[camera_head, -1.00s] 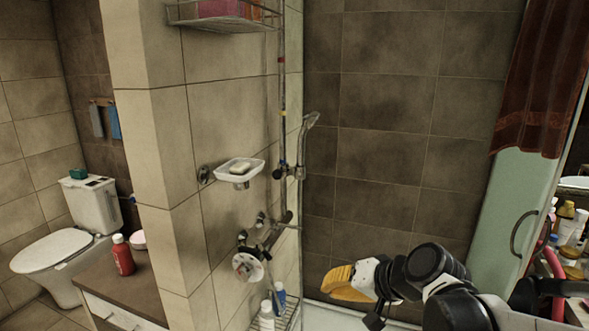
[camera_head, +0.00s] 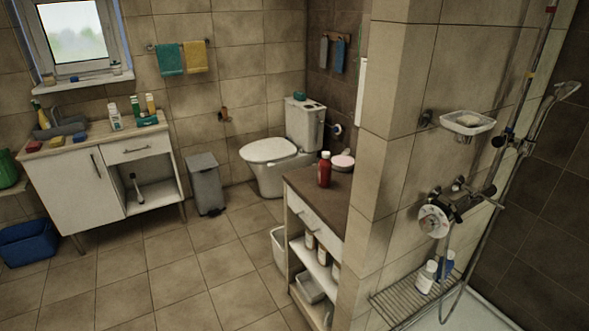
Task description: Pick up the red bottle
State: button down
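The red bottle (camera_head: 324,172) stands upright on the brown top (camera_head: 334,198) of a low white cabinet, right of the middle of the head view. Nothing hides the bottle's front. My gripper and arm are not in view, so I cannot see what the gripper holds or how far it is from the bottle.
A tiled wall corner (camera_head: 390,130) rises right of the cabinet. Beyond it are a soap dish (camera_head: 467,122), shower valve (camera_head: 433,218) and wire rack (camera_head: 385,300). A toilet (camera_head: 272,150) and grey bin (camera_head: 205,182) stand behind. Tiled floor (camera_head: 165,270) is clear at left.

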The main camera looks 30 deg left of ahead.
aim_at(325, 164)
jog(key=u, duration=1)
